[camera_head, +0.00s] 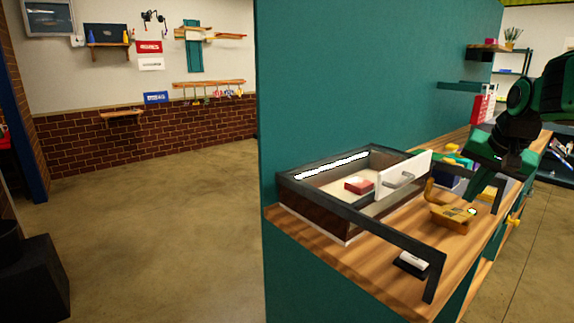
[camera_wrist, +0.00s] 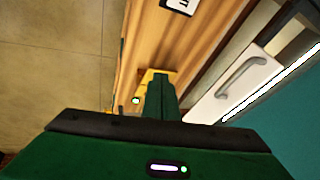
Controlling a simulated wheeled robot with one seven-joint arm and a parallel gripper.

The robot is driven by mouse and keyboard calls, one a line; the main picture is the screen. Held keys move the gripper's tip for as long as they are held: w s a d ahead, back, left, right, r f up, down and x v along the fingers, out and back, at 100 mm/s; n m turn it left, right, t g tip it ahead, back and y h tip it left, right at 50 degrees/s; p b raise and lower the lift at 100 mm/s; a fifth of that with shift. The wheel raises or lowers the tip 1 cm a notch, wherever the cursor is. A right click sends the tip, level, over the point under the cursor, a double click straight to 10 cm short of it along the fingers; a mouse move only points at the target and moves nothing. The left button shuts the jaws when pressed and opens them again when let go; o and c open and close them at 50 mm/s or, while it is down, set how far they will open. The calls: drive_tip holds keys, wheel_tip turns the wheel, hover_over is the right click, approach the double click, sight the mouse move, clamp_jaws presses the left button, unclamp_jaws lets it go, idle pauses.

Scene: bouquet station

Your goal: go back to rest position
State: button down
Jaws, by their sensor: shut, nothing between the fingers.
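My gripper (camera_head: 474,205) is at the right of the head view, green, pointing down above the wooden worktop. Its fingers are together with nothing held. In the wrist view my gripper (camera_wrist: 158,75) shows as a closed green finger pair in the middle. Its tips are over or near a yellow-orange object (camera_head: 449,216) on the worktop, which also shows in the wrist view (camera_wrist: 145,77). I cannot tell whether they touch. A dark-framed box (camera_head: 330,213) with a white front panel (camera_head: 404,181) stands to the left. A red block (camera_head: 359,185) lies inside it.
The wooden worktop (camera_head: 385,267) runs along a teal wall (camera_head: 340,90). A dark raised rail (camera_head: 400,240) crosses its front. A small black and white item (camera_head: 412,263) lies near the front edge. The floor (camera_head: 160,220) at left is open.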

drive_tip(key=s+a+f+g, duration=0.1)
drive_tip(key=s+f, duration=0.4)
drive_tip(key=s, duration=0.5)
drive_tip(key=s+a+f+n+g, duration=0.1)
drive_tip(key=s+f, duration=0.3)
drive_tip(key=s, duration=0.5)
drive_tip(key=s+a+f+n+g+y, duration=0.1)
drive_tip(key=s+f, duration=0.4)
drive_tip(key=s, duration=0.5)
drive_tip(key=shift+s+a+f+g, duration=0.3)
drive_tip(key=shift+a+g, duration=0.5)
drive_tip(key=shift+g, duration=0.3)
drive_tip(key=shift+w+f, duration=0.25)
drive_tip(key=shift+w, duration=0.4)
